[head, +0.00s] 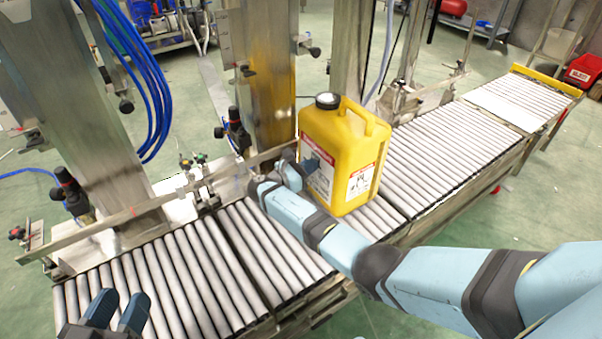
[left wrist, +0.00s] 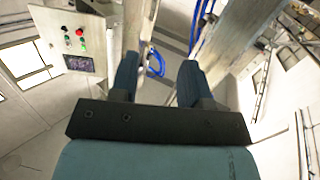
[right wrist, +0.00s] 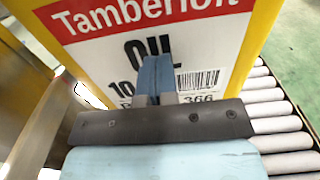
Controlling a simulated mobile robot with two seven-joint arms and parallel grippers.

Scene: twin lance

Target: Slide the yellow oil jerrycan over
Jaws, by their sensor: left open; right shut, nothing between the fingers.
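The yellow oil jerrycan (head: 345,150), with a black cap and red-and-white labels, stands upright on the roller conveyor (head: 440,155) in the head view. Its label fills much of the right wrist view (right wrist: 200,50). My right gripper (head: 313,165) is shut and empty, with its fingertips at the left-facing label side of the jerrycan; they look close against it, but I cannot tell if they touch. My left gripper (head: 118,308) is open and empty above the near left end of the conveyor, well apart from the jerrycan. Its fingers also show in the left wrist view (left wrist: 157,80).
A metal guide rail (head: 130,215) runs along the conveyor's far side, with steel columns (head: 262,80) behind it. Rollers on both sides of the jerrycan are clear. A yellow end stop (head: 546,80) crosses the far right end. A red bin (head: 585,72) stands beyond.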

